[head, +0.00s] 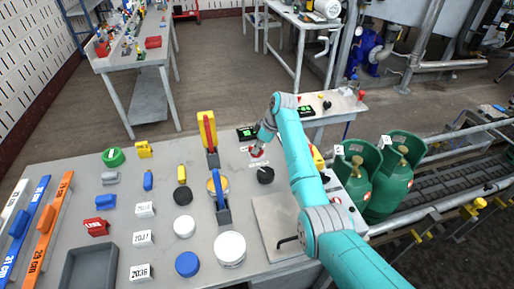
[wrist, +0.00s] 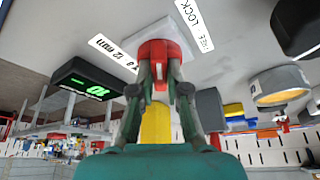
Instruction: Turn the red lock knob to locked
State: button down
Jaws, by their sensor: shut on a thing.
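The red lock knob (wrist: 158,50) sits on a pale square base (wrist: 172,32) in the wrist view. My gripper (wrist: 159,74) is shut on the knob, with one finger at each side of it. In the head view the red knob (head: 257,153) shows small on the table, under my gripper (head: 258,147). A white label reading FREE LOCK (wrist: 195,24) lies beside the base. The knob's pointing direction cannot be told, as the fingers cover part of it.
A black box with a green display (head: 247,132) stands close behind the knob. A black round knob (head: 265,175) is in front of it. A yellow and red upright handle (head: 208,130) and a blue lever (head: 221,190) stand to the left. Green gas cylinders (head: 392,180) stand beyond the table's right edge.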

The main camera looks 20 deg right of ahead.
jog(key=n+g, duration=0.1)
jog(key=n, duration=0.2)
jog(key=n+g, duration=0.1)
jog(key=n, duration=0.1)
jog(key=shift+w+n+y, duration=0.15)
jog(key=shift+n+y, duration=0.15)
jog(key=shift+n, duration=0.1)
dwell(0.4)
jog(key=c, duration=1.2)
grip_release()
jog(key=shift+o, duration=0.2)
jog(key=v, duration=1.2)
jog(key=shift+w, duration=0.25)
